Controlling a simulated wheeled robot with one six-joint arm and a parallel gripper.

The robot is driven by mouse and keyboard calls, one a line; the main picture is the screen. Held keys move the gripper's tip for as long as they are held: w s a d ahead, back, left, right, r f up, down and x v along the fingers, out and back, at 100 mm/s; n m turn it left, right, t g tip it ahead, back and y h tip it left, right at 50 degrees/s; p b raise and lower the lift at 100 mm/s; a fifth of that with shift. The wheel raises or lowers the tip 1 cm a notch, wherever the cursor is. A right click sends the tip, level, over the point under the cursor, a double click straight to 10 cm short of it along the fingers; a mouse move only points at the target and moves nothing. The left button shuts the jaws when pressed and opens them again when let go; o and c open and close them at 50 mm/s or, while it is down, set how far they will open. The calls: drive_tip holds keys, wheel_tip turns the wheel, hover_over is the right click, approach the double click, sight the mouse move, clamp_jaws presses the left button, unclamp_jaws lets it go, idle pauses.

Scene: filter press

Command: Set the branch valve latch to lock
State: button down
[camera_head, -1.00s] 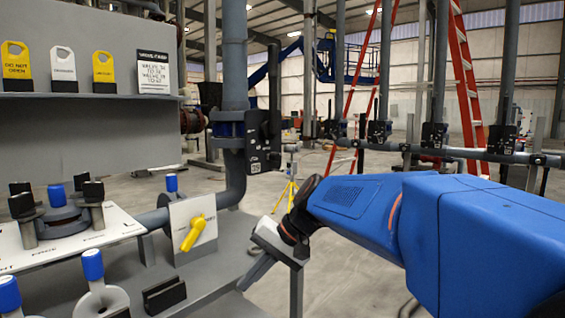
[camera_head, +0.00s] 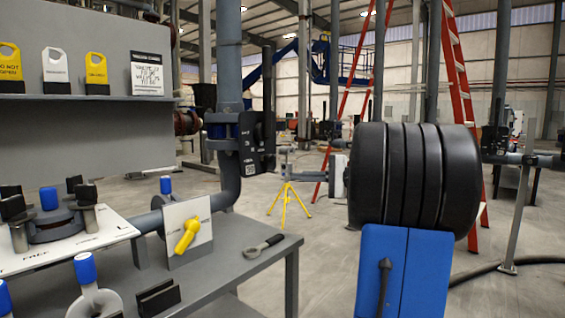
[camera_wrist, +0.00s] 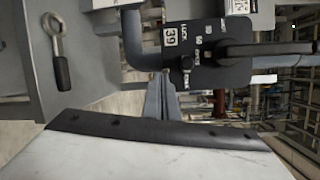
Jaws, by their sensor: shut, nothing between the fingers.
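The branch valve's black plate (camera_head: 254,145) is fixed on the grey vertical pipe, with a long black lever (camera_head: 268,85) pointing up. In the wrist view, turned sideways, the plate (camera_wrist: 215,72) carries white lettering, a number and a black lever (camera_wrist: 265,48) pointing right. A small dark latch knob (camera_wrist: 186,64) seems to sit at the plate's lower edge; its setting is too small to read surely. My gripper (camera_head: 284,165) is shut and empty, just right of the plate. In the wrist view its fingertips (camera_wrist: 164,76) are close to the knob; contact cannot be told.
A grey bench (camera_head: 235,262) holds a ring-ended tool (camera_head: 263,247), a yellow handle (camera_head: 187,235) on a white plate and blue-capped fittings (camera_head: 86,270). Tags stand on a shelf (camera_head: 80,97) at left. A yellow tripod (camera_head: 289,195) and red ladder (camera_head: 460,100) stand behind.

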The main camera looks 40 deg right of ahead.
sight(268, 158)
drive_tip(key=d+r+m+t, duration=0.1)
drive_tip(key=d+r+t, duration=0.1)
drive_tip(key=d, duration=0.5)
drive_tip(key=shift+s+r+h, duration=0.3)
drive_tip(key=shift+s, duration=0.1)
drive_tip(key=shift+w+a, duration=0.1)
drive_tip(key=w+a+r, duration=0.1)
drive_tip(key=w+a, duration=0.6)
drive_tip(key=a, duration=0.1)
drive_tip(key=shift+w+a+r, duration=0.15)
drive_tip(key=shift+w+r, duration=0.15)
drive_tip(key=shift+w, duration=0.1)
